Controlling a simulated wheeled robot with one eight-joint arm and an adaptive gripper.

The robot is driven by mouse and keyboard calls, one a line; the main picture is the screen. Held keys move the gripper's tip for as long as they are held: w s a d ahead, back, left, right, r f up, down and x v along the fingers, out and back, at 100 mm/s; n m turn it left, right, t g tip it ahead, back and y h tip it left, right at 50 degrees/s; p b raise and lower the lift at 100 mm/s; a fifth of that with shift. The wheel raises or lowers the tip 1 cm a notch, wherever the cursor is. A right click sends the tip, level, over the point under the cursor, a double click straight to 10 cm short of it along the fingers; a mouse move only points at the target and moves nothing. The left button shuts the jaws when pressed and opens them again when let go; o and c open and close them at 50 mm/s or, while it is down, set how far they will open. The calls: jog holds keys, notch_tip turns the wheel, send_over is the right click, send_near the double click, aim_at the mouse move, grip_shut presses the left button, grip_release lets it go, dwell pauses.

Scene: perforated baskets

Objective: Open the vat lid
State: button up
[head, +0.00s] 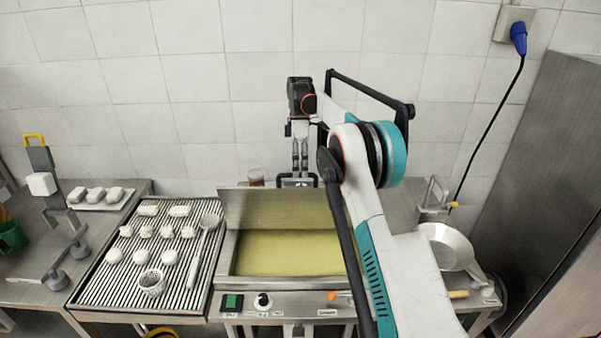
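The vat (226,258) is a steel basin in the middle of the counter, with yellowish liquid showing inside it. The lid (240,198) seems to be the metal panel standing upright at the vat's back edge, with the yellow mirrored on it; it does not cover the liquid. A dark handle (284,182) shows at the panel's top edge. My gripper (300,176) points down at this handle, behind the panel's top. Whether its fingers are closed on the handle is too small to tell. My arm hides the vat's right side.
A ribbed draining tray (92,287) with white pieces, a ladle (205,238) and a small perforated basket (151,283) lies left. A pan (448,246) stands right. A tiled wall (190,80) closes the back.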

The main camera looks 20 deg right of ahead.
notch_tip(320, 180, up, 8)
dwell(0.4)
dwell(0.3)
jog(key=s+a+r+m+t+b, duration=0.1)
jog(key=s+a+m+t+b, duration=0.15)
jog(key=s, duration=0.45)
jog(key=s+a+r+m+t+h+b, duration=0.1)
jog(key=s+m+t+b, duration=0.15)
jog(key=s, duration=0.45)
jog(key=s+a+r+m+t+b, duration=0.1)
jog(key=s+a+r+m+b, duration=0.2)
jog(key=s, duration=0.4)
jog(key=s+f+m+t+b, duration=0.5)
jog(key=s+f+m+b, duration=0.1)
jog(key=s+f, duration=1.4)
jog(key=shift+s+a+f+b, duration=0.2)
jog(key=shift+s+a+b, duration=0.3)
jog(key=shift+s, duration=0.35)
